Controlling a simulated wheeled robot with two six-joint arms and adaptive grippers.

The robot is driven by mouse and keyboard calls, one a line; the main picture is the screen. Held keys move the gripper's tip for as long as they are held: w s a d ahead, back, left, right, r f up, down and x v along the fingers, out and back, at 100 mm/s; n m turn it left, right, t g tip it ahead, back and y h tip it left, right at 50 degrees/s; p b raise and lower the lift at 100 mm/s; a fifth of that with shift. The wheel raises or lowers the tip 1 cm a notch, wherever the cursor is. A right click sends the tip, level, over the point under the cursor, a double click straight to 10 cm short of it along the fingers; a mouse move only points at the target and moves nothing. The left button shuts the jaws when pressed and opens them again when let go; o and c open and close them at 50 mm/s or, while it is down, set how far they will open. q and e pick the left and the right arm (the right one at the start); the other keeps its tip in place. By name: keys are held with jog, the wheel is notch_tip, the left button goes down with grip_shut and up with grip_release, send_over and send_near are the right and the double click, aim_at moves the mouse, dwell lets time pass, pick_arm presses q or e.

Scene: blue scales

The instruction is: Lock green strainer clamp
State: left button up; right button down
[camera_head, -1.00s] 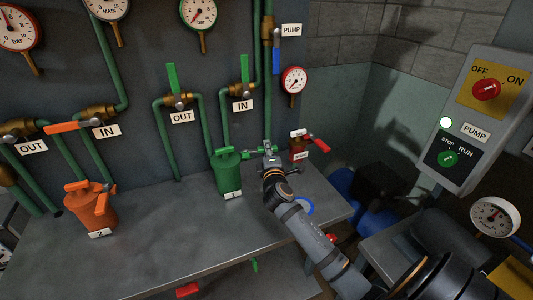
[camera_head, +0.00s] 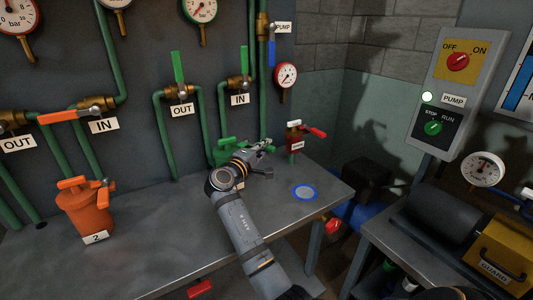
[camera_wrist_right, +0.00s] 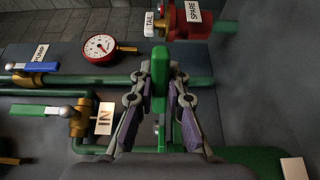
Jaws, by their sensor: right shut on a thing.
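The green strainer (camera_head: 222,145) stands on the bench, its lid and upper edge showing in the head view; my right arm hides most of its body. My right gripper (camera_head: 268,146) reaches past it, just to its right. In the right wrist view, the right gripper (camera_wrist_right: 160,98) is shut on an upright green clamp handle (camera_wrist_right: 160,72), which sits between its two fingers. A green surface, likely the strainer, shows at the lower right there. Whether the clamp is latched cannot be told. My left gripper is not in view.
The orange strainer (camera_head: 85,208) stands at the left of the bench (camera_head: 150,250). A red spare fitting (camera_head: 295,139) is close to the right of my gripper. Green pipes and valves line the wall behind.

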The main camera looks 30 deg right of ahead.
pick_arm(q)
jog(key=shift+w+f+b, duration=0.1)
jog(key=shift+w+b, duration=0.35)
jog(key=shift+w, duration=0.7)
pick_arm(e)
jog(key=shift+s+a+m+g+h, duration=0.15)
jog(key=shift+a+m+g+h, duration=0.2)
jog(key=shift+m+g, duration=0.4)
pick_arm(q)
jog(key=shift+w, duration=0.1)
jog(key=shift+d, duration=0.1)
pick_arm(e)
jog(key=c, duration=1.3)
grip_release()
